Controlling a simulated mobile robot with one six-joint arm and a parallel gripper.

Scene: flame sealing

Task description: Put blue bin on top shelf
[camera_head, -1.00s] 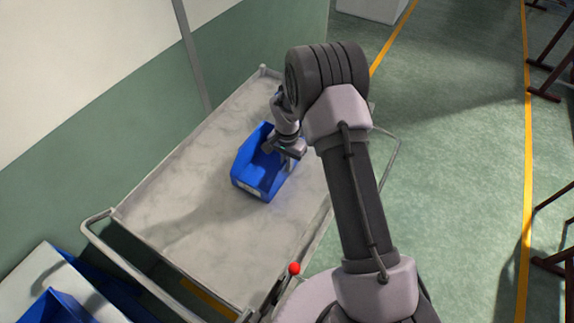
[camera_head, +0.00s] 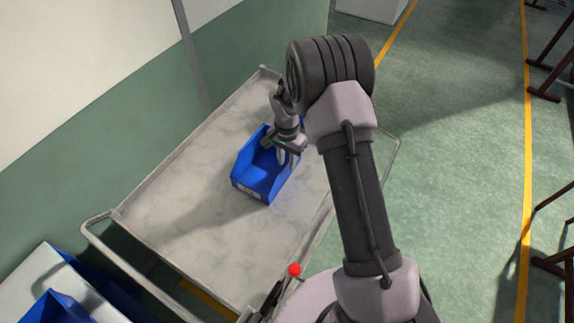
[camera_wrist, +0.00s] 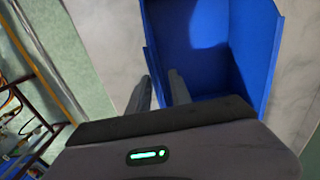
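The blue bin (camera_head: 250,183) stands upright on the grey top surface of a cart (camera_head: 190,205). My gripper (camera_head: 288,157) is at the bin's right-hand wall in the head view. In the wrist view the blue bin (camera_wrist: 215,50) fills the upper right. The two fingers of my gripper (camera_wrist: 159,92) are apart there, one outside the bin's wall and one on its inner side, with the wall's edge between them. I cannot tell whether either finger touches the wall.
More blue bins (camera_head: 55,308) sit at the lower left beside the cart's handle rail (camera_head: 88,232). A wall (camera_head: 90,140) runs along the cart's far side. The cart top around the bin is bare. Open green floor (camera_head: 450,150) lies to the right.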

